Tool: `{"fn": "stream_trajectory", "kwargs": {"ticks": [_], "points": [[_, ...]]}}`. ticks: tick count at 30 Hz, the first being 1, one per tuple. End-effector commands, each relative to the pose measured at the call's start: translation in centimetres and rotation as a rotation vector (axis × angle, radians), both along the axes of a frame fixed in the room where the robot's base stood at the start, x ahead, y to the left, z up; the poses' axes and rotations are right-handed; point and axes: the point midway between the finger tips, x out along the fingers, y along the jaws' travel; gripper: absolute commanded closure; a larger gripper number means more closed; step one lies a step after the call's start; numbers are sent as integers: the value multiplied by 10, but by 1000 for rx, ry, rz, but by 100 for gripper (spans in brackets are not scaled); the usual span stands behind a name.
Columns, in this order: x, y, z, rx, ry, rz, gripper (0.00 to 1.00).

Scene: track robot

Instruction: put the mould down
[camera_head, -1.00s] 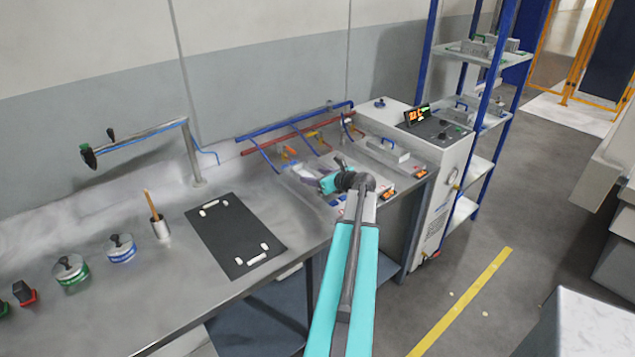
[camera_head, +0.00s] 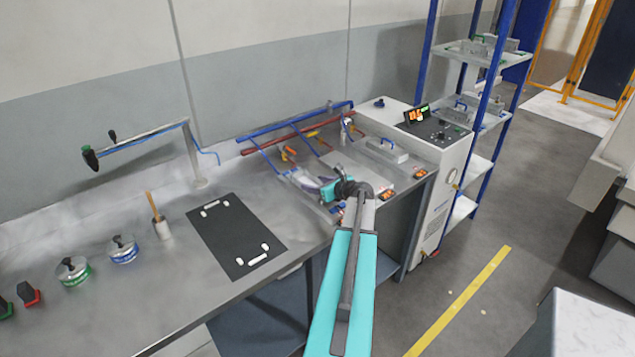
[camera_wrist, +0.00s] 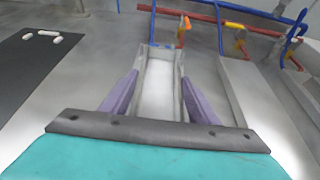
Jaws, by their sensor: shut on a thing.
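My gripper (camera_wrist: 158,98) has two purple fingers, shut on the long sides of a grey, box-shaped mould (camera_wrist: 159,82). The mould has a pale top and lies lengthwise between the fingers in the wrist view. In the head view my gripper (camera_head: 312,187) is over the left end of the row of stations on the steel bench, below the blue and red pipes. The mould is small and partly hidden there by the gripper. I cannot tell whether its underside touches the surface.
A similar block (camera_head: 388,149) sits on the right station. A black mat (camera_head: 237,240) with white pieces lies to the left. Blue pipes (camera_head: 292,122) and red pipes run behind the stations. A control cabinet (camera_head: 440,150) and a blue rack stand right. Bare bench lies between mat and stations.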

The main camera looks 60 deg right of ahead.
Motion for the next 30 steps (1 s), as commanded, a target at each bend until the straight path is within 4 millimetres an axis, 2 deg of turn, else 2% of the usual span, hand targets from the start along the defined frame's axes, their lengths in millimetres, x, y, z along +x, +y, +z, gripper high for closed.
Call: {"fn": "stream_trajectory", "kwargs": {"ticks": [11,12,15,30], "points": [[0,0,0,-1,-4,-1,92],[0,0,-2,0,-1,0,40],[0,0,-2,0,-1,0,27],[-5,2,2,-1,-1,-1,27]]}}
